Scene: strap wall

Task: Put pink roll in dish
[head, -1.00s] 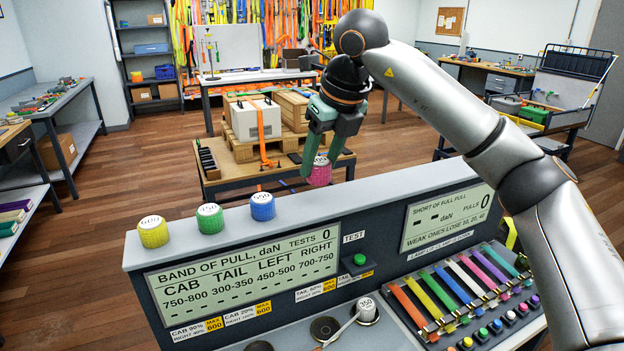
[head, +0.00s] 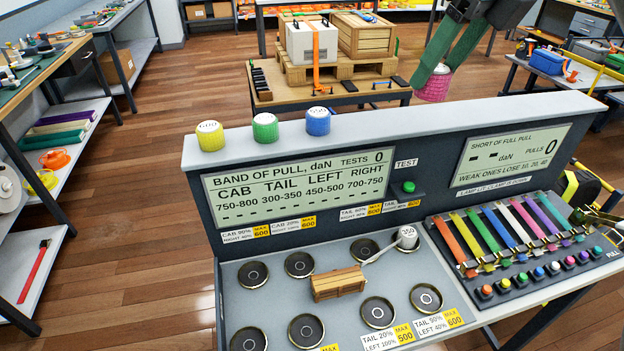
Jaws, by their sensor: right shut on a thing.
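The pink roll (head: 434,86) is between the green fingers of my right gripper (head: 440,70), which is shut on it. The gripper holds it in the air, seen above the back ledge of the console, near the top of the picture. Several round dark dishes (head: 253,275) are set in the console's grey deck below. A white roll (head: 407,237) marked 350 stands at the back right of the deck, with a pale strap running from it to a small wooden crate (head: 338,283) among the dishes.
Yellow (head: 210,136), green (head: 265,127) and blue (head: 318,121) rolls stand on the console ledge (head: 400,117). A row of coloured straps (head: 500,235) with buttons fills the right side. A low table with boxes (head: 312,42) stands behind. The ledge right of the blue roll is clear.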

